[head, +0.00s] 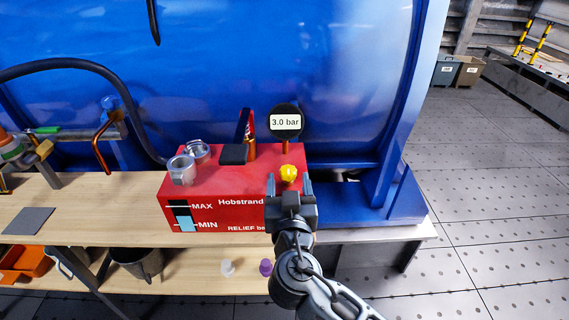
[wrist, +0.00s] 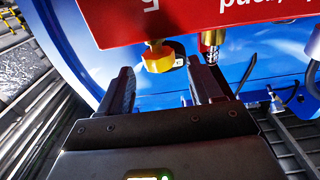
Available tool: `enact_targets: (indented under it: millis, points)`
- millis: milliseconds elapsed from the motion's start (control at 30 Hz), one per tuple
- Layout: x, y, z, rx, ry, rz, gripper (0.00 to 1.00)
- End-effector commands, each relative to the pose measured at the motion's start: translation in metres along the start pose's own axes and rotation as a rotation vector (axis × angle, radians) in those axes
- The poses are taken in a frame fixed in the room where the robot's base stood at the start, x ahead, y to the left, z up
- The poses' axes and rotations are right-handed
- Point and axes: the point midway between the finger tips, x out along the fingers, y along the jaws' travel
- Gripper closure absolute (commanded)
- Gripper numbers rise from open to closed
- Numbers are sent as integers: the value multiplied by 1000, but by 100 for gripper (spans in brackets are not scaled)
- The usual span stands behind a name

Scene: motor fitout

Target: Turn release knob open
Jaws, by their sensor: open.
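The yellow knob (head: 289,173) sits at the front right top of a red pump box (head: 225,205) marked MAX and MIN. It also shows in the wrist view (wrist: 158,57), under the red box edge (wrist: 150,22). My gripper (head: 289,182) is right at the knob in the head view, with one finger on each side. In the wrist view my gripper (wrist: 160,85) is open, and the knob lies between and just beyond the fingertips. I cannot tell whether either finger touches it. A round gauge (head: 286,122) on the box reads 3.0 bar.
A metal fitting (wrist: 211,42) is close to one fingertip in the wrist view. A black lever pad (head: 234,154) and silver cylinders (head: 182,170) are on the box. The wooden bench (head: 100,200) extends left. A large blue tank (head: 280,60) stands behind. Floor at right is clear.

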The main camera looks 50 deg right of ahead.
Motion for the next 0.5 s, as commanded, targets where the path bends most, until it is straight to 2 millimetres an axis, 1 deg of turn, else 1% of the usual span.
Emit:
enact_targets:
  millis: [33, 100, 300, 500]
  points:
    - [8, 0, -4, 1, 1, 3, 35]
    - [20, 0, -3, -1, 1, 2, 35]
    - [48, 0, -2, 0, 0, 1, 35]
    - [61, 0, -1, 0, 0, -1, 35]
